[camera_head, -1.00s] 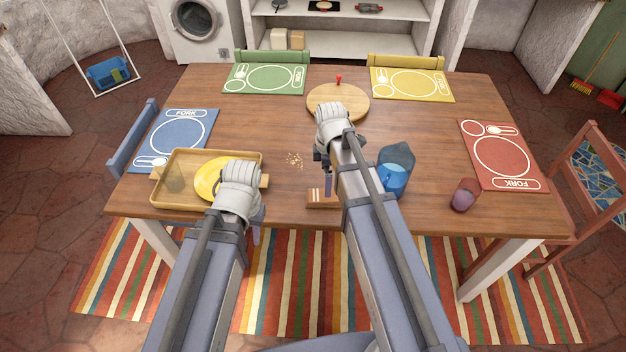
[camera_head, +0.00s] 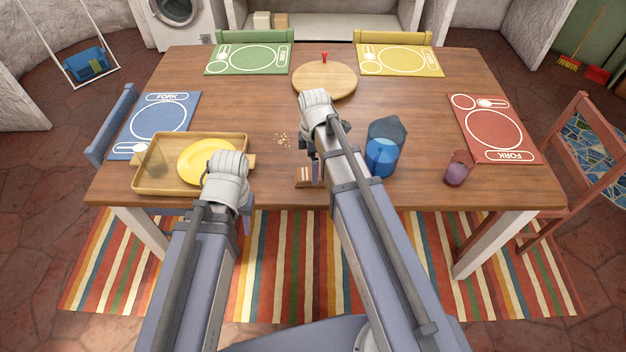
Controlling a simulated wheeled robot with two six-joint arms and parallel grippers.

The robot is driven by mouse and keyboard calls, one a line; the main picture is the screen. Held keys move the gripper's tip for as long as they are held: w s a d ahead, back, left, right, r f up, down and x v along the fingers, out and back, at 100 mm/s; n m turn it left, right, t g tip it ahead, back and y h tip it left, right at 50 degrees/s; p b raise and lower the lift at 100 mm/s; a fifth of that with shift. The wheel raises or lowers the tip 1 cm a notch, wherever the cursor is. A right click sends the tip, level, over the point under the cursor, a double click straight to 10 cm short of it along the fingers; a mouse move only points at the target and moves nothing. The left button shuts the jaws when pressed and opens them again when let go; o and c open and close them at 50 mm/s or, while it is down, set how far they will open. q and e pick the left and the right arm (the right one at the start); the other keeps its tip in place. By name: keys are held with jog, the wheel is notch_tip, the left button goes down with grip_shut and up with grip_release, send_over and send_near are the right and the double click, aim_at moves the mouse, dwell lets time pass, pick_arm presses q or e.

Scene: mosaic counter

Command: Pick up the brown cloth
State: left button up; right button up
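A small brown cloth with pale stripes (camera_head: 303,176) appears to lie folded near the table's front edge, partly hidden by my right arm. My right gripper (camera_head: 309,143) is above the table just beyond the cloth in the picture. My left gripper (camera_head: 228,198) is over the right end of the tray, left of the cloth. Its wrist covers most of its fingers, and its opening does not show clearly. Neither gripper visibly holds anything.
A wooden tray (camera_head: 143,184) with a yellow plate (camera_head: 200,158) is at left. Crumbs (camera_head: 283,141) lie beyond the cloth. A blue cup (camera_head: 382,160), a purple glass (camera_head: 456,170) and a round board (camera_head: 335,82) stand around my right arm. The table between cup and glass is clear.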

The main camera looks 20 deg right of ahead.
notch_tip(320, 180, down, 3)
jog(key=shift+a+f+b, duration=0.1)
jog(key=shift+f+b, duration=0.05)
jog(key=shift+b, duration=1.05)
jog(key=c, duration=1.4)
